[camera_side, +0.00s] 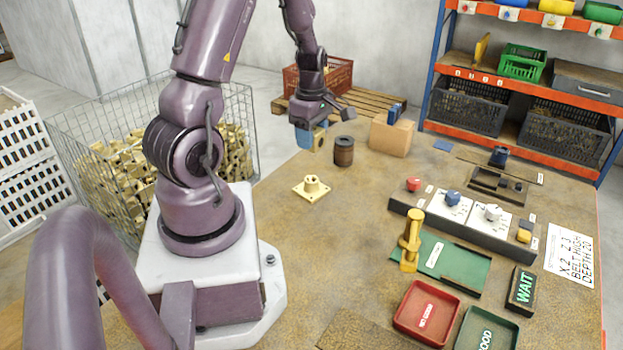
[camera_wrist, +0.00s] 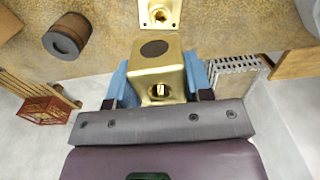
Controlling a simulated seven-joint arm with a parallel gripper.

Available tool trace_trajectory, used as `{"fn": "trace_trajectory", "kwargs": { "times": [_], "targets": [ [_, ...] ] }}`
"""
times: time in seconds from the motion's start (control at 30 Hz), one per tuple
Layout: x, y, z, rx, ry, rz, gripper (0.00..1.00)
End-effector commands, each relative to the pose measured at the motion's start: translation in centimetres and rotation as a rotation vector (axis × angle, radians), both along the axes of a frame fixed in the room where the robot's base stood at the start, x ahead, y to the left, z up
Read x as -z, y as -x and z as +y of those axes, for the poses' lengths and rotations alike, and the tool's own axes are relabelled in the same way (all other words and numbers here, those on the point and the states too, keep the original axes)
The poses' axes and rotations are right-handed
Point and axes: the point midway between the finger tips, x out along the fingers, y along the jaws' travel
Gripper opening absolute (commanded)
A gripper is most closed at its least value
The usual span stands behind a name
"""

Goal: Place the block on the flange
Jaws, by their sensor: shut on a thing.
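The brass block (camera_wrist: 158,68) has a dark round spot and a hole, and sits between the two blue fingers of my gripper (camera_wrist: 158,76) in the wrist view. In the side view my gripper (camera_side: 312,138) holds the block up at the back of the table, its far finger mostly hidden. The brass flange (camera_side: 312,188) has a square plate and a raised round collar and stands on the table, nearer the camera than my gripper. It also shows in the wrist view (camera_wrist: 160,14) at the top edge, partly cut off, beyond the block.
A dark wooden barrel (camera_side: 344,152) stands just right of my gripper. A cardboard box (camera_side: 391,137) is farther right. A wire cage (camera_side: 125,165) of brass parts stands left. A control panel (camera_side: 470,219) and trays (camera_side: 427,313) lie right; the table around the flange is clear.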

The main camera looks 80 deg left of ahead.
Motion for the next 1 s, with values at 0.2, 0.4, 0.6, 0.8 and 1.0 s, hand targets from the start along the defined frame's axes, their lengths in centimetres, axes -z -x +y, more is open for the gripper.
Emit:
{"fn": "trace_trajectory", "kwargs": {
  "times": [0.2,0.4,0.6,0.8,1.0],
  "targets": [
    [3.1,0.1,0.0,-0.001,0.002,0.002,0.02],
    [5.2,0.0,0.1,0.0,-0.001,-0.001,0.02],
    [7.8,0.0,0.0,0.0,0.001,0.001,0.02],
    [8.7,-0.1,0.0,0.001,-0.002,-0.002,0.02],
    [8.7,-0.1,0.0,0.001,-0.002,-0.002,0.02]
  ]
}}
